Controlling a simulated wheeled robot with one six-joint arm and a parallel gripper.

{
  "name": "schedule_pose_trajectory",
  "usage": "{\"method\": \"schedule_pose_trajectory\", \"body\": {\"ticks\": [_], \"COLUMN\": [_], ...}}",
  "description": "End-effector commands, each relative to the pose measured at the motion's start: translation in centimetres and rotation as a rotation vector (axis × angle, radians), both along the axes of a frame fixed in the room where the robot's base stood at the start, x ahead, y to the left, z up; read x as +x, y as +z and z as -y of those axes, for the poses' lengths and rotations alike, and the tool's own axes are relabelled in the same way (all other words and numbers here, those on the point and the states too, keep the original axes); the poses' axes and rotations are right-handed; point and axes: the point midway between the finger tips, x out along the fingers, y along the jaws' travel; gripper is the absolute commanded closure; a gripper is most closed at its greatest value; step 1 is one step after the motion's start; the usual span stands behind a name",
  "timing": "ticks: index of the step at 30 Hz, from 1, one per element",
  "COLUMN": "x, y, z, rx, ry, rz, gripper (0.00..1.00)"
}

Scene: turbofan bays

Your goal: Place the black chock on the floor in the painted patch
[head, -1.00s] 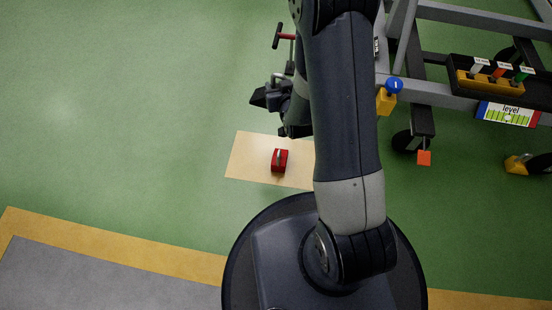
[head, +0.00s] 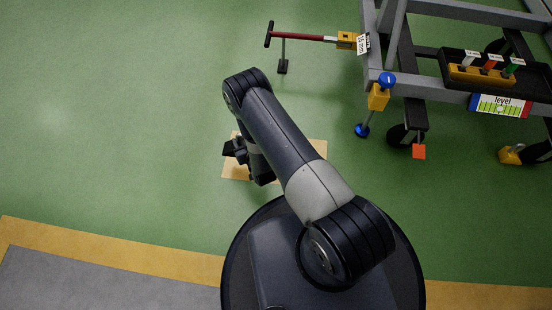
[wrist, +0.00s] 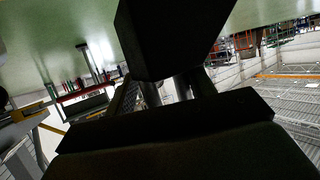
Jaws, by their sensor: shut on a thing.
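The black chock (wrist: 170,35) fills the upper middle of the wrist view as a large, dark, blocky shape. My gripper (head: 241,151) is shut on it. In the head view, the chock and the jaws are both dark and hard to tell apart. They are over the left part of the painted patch (head: 316,150), a pale tan area on the green floor. My arm covers the middle of the patch. The height of the chock above the floor cannot be judged.
A grey wheeled stand (head: 445,96) fills the upper right, with a yellow-and-blue jack (head: 378,97) at its corner. A red-handled bar (head: 300,36) sticks out left from it. Green floor left of the patch is clear. A yellow stripe (head: 120,250) crosses below.

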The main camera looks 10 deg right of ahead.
Motion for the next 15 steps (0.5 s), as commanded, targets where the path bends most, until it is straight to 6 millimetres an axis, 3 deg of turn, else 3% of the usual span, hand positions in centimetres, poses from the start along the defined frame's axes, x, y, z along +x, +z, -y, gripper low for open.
{"method": "schedule_pose_trajectory", "body": {"ticks": [5,15], "x": [-0.4,-0.4], "y": [-1.8,-7.3], "z": [-0.3,-0.3], "rx": [0.0,0.001], "ry": [0.007,0.006], "rz": [0.002,0.003], "gripper": [0.9,0.9]}}
